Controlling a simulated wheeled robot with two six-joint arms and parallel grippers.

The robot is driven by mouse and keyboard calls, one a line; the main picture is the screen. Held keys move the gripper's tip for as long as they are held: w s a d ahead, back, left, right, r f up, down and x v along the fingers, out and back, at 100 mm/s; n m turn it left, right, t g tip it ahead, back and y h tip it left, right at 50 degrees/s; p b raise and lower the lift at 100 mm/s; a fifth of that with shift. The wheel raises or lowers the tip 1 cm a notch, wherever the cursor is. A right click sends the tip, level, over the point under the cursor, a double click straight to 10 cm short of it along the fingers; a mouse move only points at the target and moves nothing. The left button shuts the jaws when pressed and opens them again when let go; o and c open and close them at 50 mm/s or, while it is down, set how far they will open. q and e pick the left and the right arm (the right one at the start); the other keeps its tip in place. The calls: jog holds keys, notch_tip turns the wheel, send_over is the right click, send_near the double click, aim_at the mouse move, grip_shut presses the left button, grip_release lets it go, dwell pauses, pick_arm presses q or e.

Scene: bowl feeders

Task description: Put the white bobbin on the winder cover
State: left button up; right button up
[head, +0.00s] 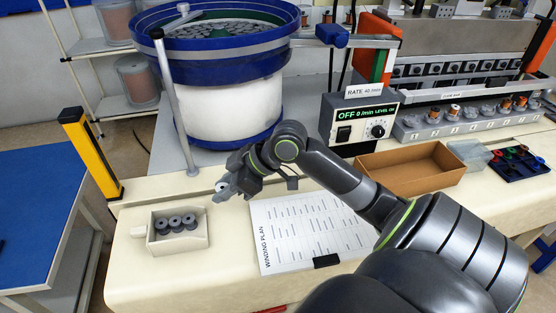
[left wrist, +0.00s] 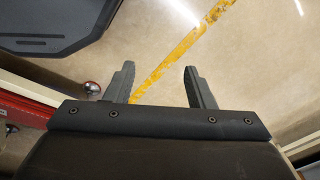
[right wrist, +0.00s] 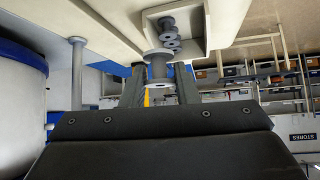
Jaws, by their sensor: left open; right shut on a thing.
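My right gripper (head: 226,188) is shut on a bobbin (head: 221,186), held above the bench near the small tray. In the right wrist view the bobbin (right wrist: 158,69) sits between the fingers; it looks pale grey, with a lighter near flange. I cannot be sure it is pure white. The winder cover appears to be the long grey labelled panel (head: 440,94) across the front of the winding machine at the right, far from the gripper. My left gripper (left wrist: 160,88) is open and empty over the floor; it does not show in the head view.
A cream tray (head: 157,241) holds several dark grey bobbins (head: 176,224). A winding plan sheet (head: 288,256) lies beside it. A blue bowl feeder (head: 220,135), its metal post (head: 178,115), a control box (head: 350,126) and a brown open box (head: 447,178) stand around the arm.

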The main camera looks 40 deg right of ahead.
jog(key=f, duration=0.3)
jog(key=shift+s+d+f+p, duration=0.35)
jog(key=shift+f+p, duration=0.05)
notch_tip(320, 180, down, 6)
jog(key=shift+w+a+p, duration=0.1)
jog(key=shift+a+p, duration=0.05)
jog(key=shift+p, duration=0.3)
pick_arm(q)
jog(key=shift+s+d+r, duration=0.2)
jog(key=shift+d+r, duration=0.1)
jog(key=shift+r, duration=0.15)
jog(key=shift+s+d+r, duration=0.2)
jog(key=shift+d+r, duration=0.05)
jog(key=shift+r, duration=0.15)
pick_arm(e)
jog(key=shift+f, duration=0.1)
pick_arm(q)
jog(key=shift+f, duration=0.1)
pick_arm(e)
jog(key=shift+f, duration=0.1)
jog(key=o, duration=0.9)
jog(key=shift+o, duration=0.2)
